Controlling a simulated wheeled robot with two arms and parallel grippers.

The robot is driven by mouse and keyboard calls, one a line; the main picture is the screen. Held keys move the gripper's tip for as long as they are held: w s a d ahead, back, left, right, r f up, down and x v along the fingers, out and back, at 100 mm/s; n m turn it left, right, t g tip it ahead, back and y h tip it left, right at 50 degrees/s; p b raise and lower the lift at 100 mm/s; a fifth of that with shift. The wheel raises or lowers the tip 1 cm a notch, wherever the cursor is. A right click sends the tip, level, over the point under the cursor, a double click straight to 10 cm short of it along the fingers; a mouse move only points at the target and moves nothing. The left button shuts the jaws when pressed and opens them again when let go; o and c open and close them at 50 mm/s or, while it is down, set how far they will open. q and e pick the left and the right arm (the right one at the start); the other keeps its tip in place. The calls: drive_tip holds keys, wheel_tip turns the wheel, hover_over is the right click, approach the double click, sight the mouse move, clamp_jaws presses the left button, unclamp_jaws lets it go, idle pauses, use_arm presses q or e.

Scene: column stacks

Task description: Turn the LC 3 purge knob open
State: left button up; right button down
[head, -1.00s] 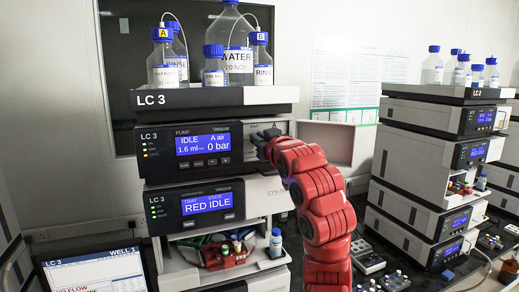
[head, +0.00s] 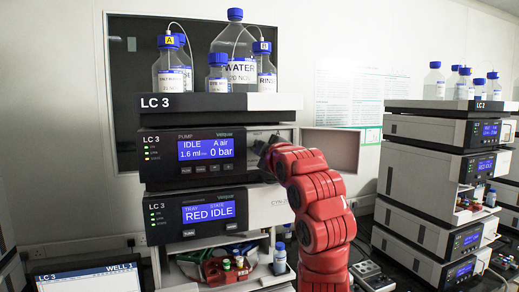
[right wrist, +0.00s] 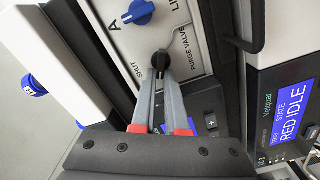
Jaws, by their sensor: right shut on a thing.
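The LC 3 instrument stack stands at the left of the head view, with its pump module (head: 200,153) reading IDLE and 0 bar. In the right wrist view a small black purge knob (right wrist: 158,58) sits on the pump's pale side panel, between the words SHUT and PURGE VALVE. My right gripper (right wrist: 161,78) is shut on this knob, its two grey fingers at either side of it. In the head view my red right arm hides the knob. My left gripper is not in view.
A blue knob (right wrist: 139,13) sits near the purge knob, by the letter A. A dark bent handle or tube (right wrist: 250,42) is close to the right. Bottles (head: 232,62) stand on top of the stack. An open pale door (head: 332,146) is behind my arm.

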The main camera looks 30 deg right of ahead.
drive_tip(key=shift+f+n, duration=0.2)
drive_tip(key=shift+n, duration=0.9)
drive_tip(key=shift+f+n, duration=0.15)
drive_tip(key=shift+n, duration=0.95)
drive_tip(key=shift+a, duration=0.1)
drive_tip(key=c, duration=0.9)
unclamp_jaws()
drive_tip(key=shift+c, duration=0.2)
drive_tip(key=b+v, duration=0.8)
drive_tip(key=v, duration=0.9)
drive_tip(key=shift+s, duration=0.15)
